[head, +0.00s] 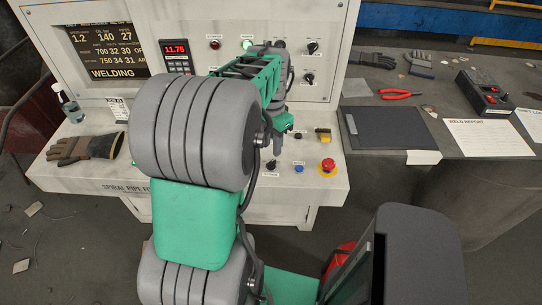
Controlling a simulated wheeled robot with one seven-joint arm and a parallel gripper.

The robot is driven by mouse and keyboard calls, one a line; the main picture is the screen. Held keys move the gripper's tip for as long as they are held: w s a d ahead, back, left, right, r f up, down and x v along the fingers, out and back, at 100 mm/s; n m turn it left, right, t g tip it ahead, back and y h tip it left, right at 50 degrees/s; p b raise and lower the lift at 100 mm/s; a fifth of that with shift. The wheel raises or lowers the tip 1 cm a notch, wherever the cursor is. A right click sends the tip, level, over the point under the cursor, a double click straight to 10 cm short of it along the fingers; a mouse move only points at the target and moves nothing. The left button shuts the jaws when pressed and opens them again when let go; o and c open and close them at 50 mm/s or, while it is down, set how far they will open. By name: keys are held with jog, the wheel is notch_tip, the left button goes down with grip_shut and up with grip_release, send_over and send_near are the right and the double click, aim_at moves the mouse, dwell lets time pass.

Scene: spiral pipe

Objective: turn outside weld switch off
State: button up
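The control console has an upright panel (335,20) and a sloping desk (320,195). Two black rotary switches, an upper one (312,47) and a lower one (308,78), sit on the panel's right side. A black knob (271,164) and a small dark switch (298,135) are on the desk. The labels are too small to read, so I cannot tell which is the outside weld switch. My arm covers the middle of the console. My gripper (279,141) is small and partly hidden at the arm's far end, over the desk; its fingers are not clear.
A red emergency button (327,165), a blue button (299,169) and a yellow control (323,134) are on the desk's right. A screen (108,50) reads WELDING. A side table (455,85) holds tools and papers.

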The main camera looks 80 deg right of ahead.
aim_at(271, 162)
notch_tip(271, 162, down, 7)
jog(key=shift+w+r+p, duration=0.1)
jog(key=shift+p, duration=0.25)
grip_shut()
dwell(0.4)
